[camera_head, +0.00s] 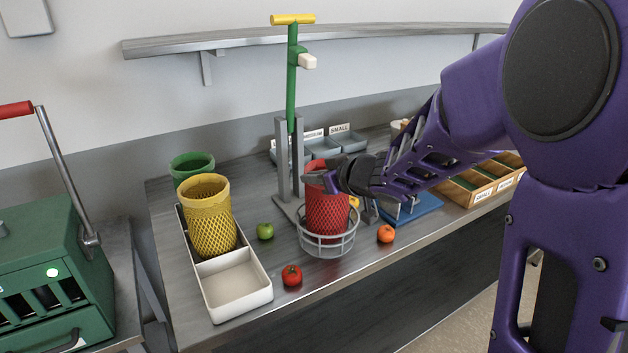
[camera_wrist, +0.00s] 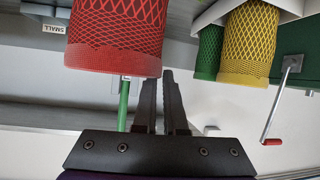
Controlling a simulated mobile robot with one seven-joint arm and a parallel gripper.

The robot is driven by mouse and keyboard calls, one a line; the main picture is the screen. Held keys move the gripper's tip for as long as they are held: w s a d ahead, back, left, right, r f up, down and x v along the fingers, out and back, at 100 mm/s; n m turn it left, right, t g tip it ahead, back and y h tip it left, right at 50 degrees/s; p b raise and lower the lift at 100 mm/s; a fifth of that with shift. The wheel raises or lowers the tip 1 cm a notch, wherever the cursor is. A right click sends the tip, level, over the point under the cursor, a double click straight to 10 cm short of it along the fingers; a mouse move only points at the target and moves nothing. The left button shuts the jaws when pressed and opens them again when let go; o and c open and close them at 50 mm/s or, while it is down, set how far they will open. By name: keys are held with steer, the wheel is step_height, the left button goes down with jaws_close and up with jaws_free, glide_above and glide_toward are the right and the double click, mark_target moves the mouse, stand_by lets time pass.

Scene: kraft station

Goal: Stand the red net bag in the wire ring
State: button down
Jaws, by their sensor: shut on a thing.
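The red net bag (camera_head: 326,217) stands upright, with its lower part inside the wire ring (camera_head: 329,250), a grey wire holder near the front edge of the table. Whether its bottom rests on the base is hard to tell. My gripper (camera_head: 322,181) reaches in from the right and is shut on the red net bag near its upper rim. In the wrist view, which is upside down, the bag (camera_wrist: 117,38) fills the upper left and the gripper fingers (camera_wrist: 160,75) are close together beside it.
A yellow net bag (camera_head: 211,222) stands in a white divided tray (camera_head: 234,290), with a green one (camera_head: 191,166) behind.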

steer(key=shift+f, duration=0.25)
steer(key=c, duration=1)
jaws_free()
